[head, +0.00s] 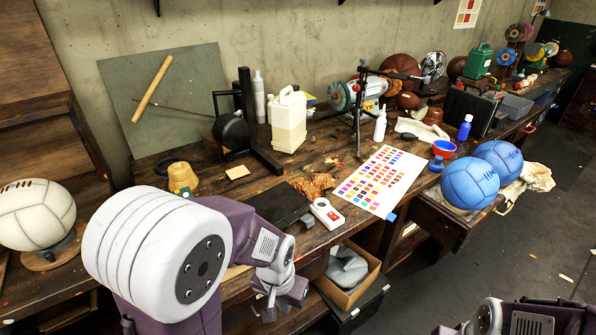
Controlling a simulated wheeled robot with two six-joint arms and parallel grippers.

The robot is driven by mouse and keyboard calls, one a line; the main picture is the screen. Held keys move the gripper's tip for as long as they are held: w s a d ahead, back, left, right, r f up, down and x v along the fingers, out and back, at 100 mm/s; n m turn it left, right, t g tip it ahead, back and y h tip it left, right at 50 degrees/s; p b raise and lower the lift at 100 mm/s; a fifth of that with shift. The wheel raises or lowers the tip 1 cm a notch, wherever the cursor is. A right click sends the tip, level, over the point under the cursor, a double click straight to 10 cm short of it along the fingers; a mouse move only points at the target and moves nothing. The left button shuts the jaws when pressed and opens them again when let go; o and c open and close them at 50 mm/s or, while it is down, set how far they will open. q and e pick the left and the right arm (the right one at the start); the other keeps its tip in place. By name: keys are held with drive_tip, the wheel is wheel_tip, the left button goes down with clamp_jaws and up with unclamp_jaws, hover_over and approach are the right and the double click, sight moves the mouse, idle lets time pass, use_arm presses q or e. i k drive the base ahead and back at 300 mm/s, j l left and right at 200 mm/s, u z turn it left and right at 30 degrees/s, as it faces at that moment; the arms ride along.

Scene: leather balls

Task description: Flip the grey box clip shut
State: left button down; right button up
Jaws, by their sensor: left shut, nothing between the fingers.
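A dark grey box (372,303) stands low under the workbench, below an open cardboard box. A small pale spot on its front may be its clip, but it is too small to tell whether it is open or shut. My left gripper (280,301) points down at the bench's front edge, to the left of the cardboard box and the grey box. It is shut and empty, and I see no contact with the grey box. My right arm shows only in part at the bottom right; its gripper is out of view.
The cardboard box (347,292) holds a grey object (346,266). The bench (315,150) above is crowded: a white device (327,213), a black flat case (275,205) and a colour chart (381,180). Two blue balls (470,183) sit at right. The floor at right is mostly clear.

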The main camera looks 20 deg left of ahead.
sight(308, 219)
drive_tip(key=u, duration=1.05)
drive_tip(key=k+l+u, duration=0.15)
drive_tip(key=k+l, duration=0.5)
drive_tip(key=k+l+u, duration=0.2)
drive_tip(key=k+l, duration=0.35)
drive_tip(key=k, duration=0.1)
